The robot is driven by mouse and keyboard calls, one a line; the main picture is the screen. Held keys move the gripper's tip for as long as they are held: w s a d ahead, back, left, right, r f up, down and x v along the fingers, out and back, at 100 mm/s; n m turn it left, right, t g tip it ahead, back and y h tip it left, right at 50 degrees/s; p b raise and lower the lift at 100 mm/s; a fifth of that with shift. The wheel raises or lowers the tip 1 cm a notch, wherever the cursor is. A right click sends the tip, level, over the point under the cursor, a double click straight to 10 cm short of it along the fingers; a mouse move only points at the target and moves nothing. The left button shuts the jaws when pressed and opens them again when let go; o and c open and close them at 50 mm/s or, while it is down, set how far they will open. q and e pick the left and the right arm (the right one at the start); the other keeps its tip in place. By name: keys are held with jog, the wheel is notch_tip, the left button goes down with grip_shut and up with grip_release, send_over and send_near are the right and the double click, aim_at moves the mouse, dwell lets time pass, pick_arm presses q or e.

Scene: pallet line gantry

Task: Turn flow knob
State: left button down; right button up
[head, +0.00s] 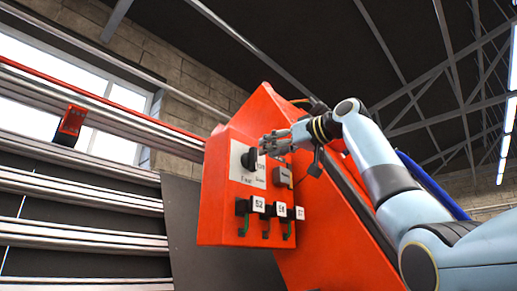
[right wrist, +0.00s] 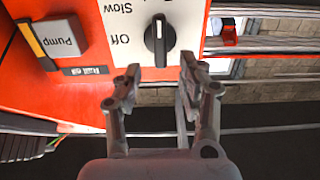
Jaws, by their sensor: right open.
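The flow knob (right wrist: 159,40) is a black rotary knob with a white pointer line on a white plate (right wrist: 120,22) marked Slow and Off. In the head view the knob (head: 250,159) sits at the upper left of the orange control box (head: 217,190). My right gripper (right wrist: 158,78) is open, its two fingers spread on either side of the knob's lower end in the right wrist view. I cannot tell whether they touch it. In the head view my right gripper (head: 268,145) comes to the panel from the right. My left gripper is not in view.
A Pump button (right wrist: 62,38) sits beside the knob's plate. Below, several switches with white number tags, such as 52 (head: 258,204), stick out of the box. Metal rails (head: 80,187) run at the left. Open space lies above the box.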

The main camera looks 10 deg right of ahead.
aim_at(256, 155)
jog(key=p+x, duration=0.1)
jog(key=x, duration=0.3)
jog(key=shift+w+a+r+p, duration=0.1)
jog(key=shift+a+r+p, duration=0.1)
jog(key=shift+p, duration=0.15)
jog(key=shift+w+a+f, duration=0.2)
jog(key=shift+w, duration=0.25)
grip_shut()
